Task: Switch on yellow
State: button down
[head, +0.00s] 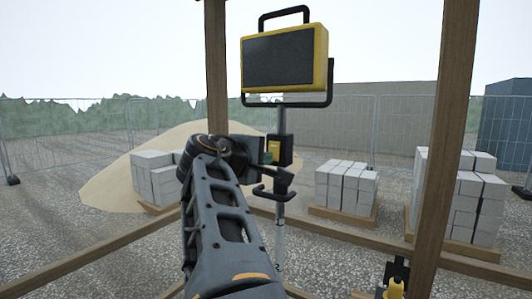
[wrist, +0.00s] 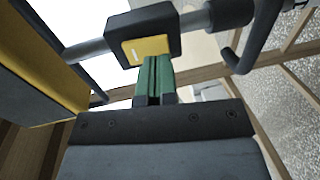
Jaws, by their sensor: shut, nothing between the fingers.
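A yellow work light (head: 286,58) with a dark, unlit-looking face stands on a grey pole (head: 280,215). A small black switch box (head: 287,150) is on the pole below the light, with a yellow rocker (head: 275,145) on its front. In the wrist view the rocker (wrist: 147,48) shows on the black box (wrist: 172,28). My gripper (head: 270,158) has green fingertips (wrist: 154,62). They are shut with nothing between them and point at the lower part of the rocker. They overlap its edge in the picture; I cannot tell whether they touch it.
A black hooked handle (head: 272,195) sticks out from the pole just below my gripper. Wooden posts (head: 216,65) and rails frame the opening. Block pallets (head: 346,185), a sand heap (head: 120,165) and a mesh fence stand outside. A yellow and black object (head: 394,287) is at lower right.

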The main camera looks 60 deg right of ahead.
jog(key=shift+d+f, duration=0.15)
jog(key=shift+d, duration=0.5)
jog(key=shift+d+f+b, duration=0.15)
jog(key=shift+f+b, duration=0.3)
jog(key=shift+b, duration=0.45)
jog(key=b, duration=0.1)
jog(key=h+b, duration=0.1)
jog(key=b, duration=0.1)
jog(key=shift+d+f, duration=0.1)
jog(key=shift+f, duration=0.15)
jog(key=shift+r+h, duration=0.3)
jog(key=shift+r, duration=0.25)
jog(key=shift+a+f, duration=0.25)
jog(key=shift+a, duration=0.05)
jog(key=a+f+b, duration=0.1)
jog(key=a+b, duration=0.3)
jog(key=a, duration=0.9)
jog(key=shift+a+f+b, duration=0.2)
jog(key=shift+f+b, duration=0.1)
jog(key=shift+b, duration=0.05)
